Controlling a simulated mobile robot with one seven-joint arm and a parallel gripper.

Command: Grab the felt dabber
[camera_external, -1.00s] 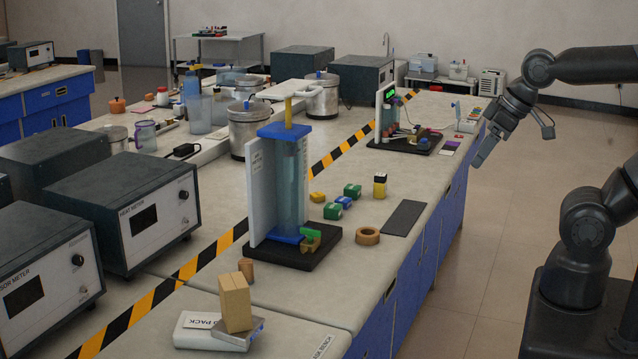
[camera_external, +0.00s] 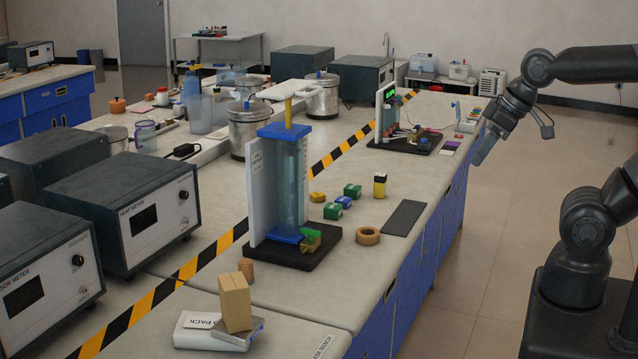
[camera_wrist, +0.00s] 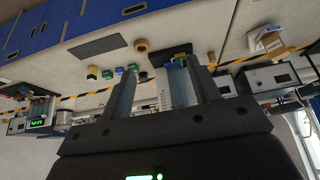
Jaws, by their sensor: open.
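My gripper (camera_external: 479,158) hangs beyond the bench's right edge, well apart from that piece and pointing down-left. In the wrist view my gripper (camera_wrist: 162,70) has its two fingers spread, with nothing between them.
A black mat (camera_external: 404,218) and a tan tape ring (camera_external: 368,236) lie near the piece. Green and blue blocks (camera_external: 333,211) sit left of it. A tall clear cylinder on a black base (camera_external: 262,253) and a circuit stand (camera_external: 398,145) rise from the bench.

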